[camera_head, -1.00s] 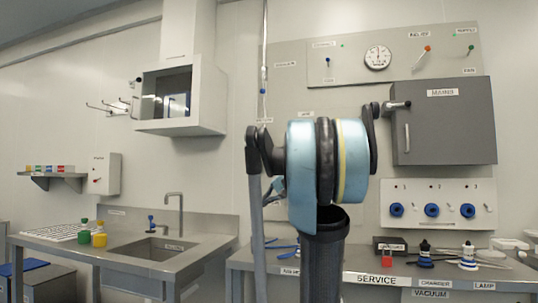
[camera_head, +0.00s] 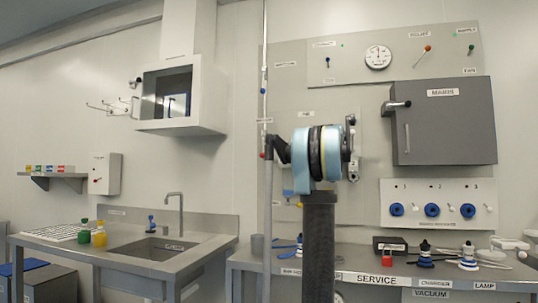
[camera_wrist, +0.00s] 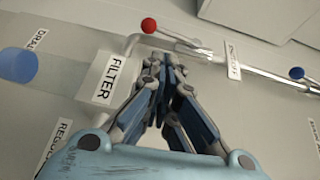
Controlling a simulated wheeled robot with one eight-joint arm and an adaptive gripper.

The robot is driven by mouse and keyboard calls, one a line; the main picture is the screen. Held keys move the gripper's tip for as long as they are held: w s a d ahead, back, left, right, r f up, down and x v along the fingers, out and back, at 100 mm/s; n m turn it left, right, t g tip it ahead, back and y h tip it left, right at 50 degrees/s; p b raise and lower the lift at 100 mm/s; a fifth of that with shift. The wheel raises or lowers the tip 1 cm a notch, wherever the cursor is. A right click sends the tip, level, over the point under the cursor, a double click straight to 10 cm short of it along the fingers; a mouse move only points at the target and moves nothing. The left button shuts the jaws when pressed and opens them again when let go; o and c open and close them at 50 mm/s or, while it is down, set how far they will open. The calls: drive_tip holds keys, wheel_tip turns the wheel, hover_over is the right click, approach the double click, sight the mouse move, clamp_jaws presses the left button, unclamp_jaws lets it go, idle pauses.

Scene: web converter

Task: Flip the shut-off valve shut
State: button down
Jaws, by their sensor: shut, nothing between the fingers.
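The shut-off valve's lever appears to be the thin metal arm with a red ball (camera_wrist: 149,25) at the top of the wrist view. The lever slants from the ball down right to a fitting on a metal pipe (camera_wrist: 272,80), lying at a small angle to the pipe. A small label (camera_wrist: 233,62) crosses the pipe beside the fitting; its text is hard to read. The red ball also shows small in the head view (camera_head: 263,155). My gripper (camera_wrist: 166,62) is shut and empty, its tips below the ball and apart from it. In the head view my arm hides the gripper.
A FILTER label (camera_wrist: 105,77) and a blue cylinder (camera_wrist: 20,65) lie left of my fingers in the wrist view. A blue knob (camera_wrist: 296,73) sits further along the pipe. In the head view, a grey cabinet (camera_head: 443,120) is right of my arm and a bench (camera_head: 390,265) stands below.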

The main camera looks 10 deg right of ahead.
idle(0.3)
drive_tip(key=x, duration=1.4)
drive_tip(key=shift+r, duration=0.1)
drive_tip(key=shift+w+a+f, duration=0.25)
drive_tip(key=shift+a, duration=0.15)
drive_tip(key=v, duration=1.4)
drive_tip(key=shift+f, duration=0.75)
